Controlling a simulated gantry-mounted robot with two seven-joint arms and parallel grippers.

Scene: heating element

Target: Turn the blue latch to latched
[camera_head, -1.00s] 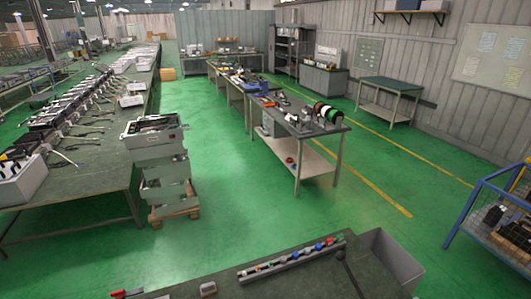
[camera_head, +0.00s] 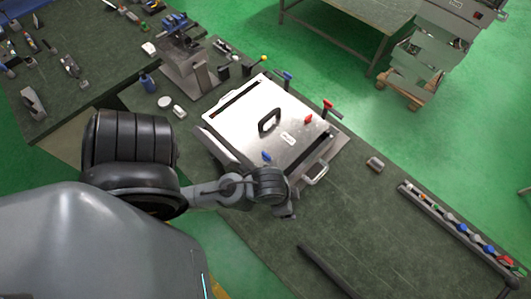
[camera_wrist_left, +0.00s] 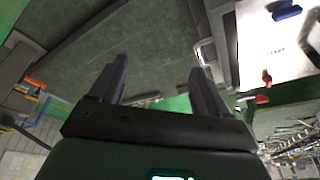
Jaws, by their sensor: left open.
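A silver-lidded case (camera_head: 245,118) with a black handle (camera_head: 268,121) lies on the dark green bench. A blue latch piece (camera_head: 266,156) sits on the lid's near edge, and a second blue-topped lever (camera_head: 287,76) stands at the far edge. Red pieces are on the lid (camera_head: 308,119) and at its right corner (camera_head: 327,104). My left gripper (camera_head: 288,208) is over the bench just in front of the case, apart from the blue piece. In the left wrist view its fingers (camera_wrist_left: 158,65) are spread and empty. A blue piece (camera_wrist_left: 287,12) shows at upper right there.
A metal side handle (camera_head: 316,174) juts from the case's near right side. A rail with several coloured knobs (camera_head: 462,238) lies at the right. A dark bar (camera_head: 328,270) lies at the near edge. Small parts and a fixture (camera_head: 190,75) stand behind left. The bench right of the case is mostly clear.

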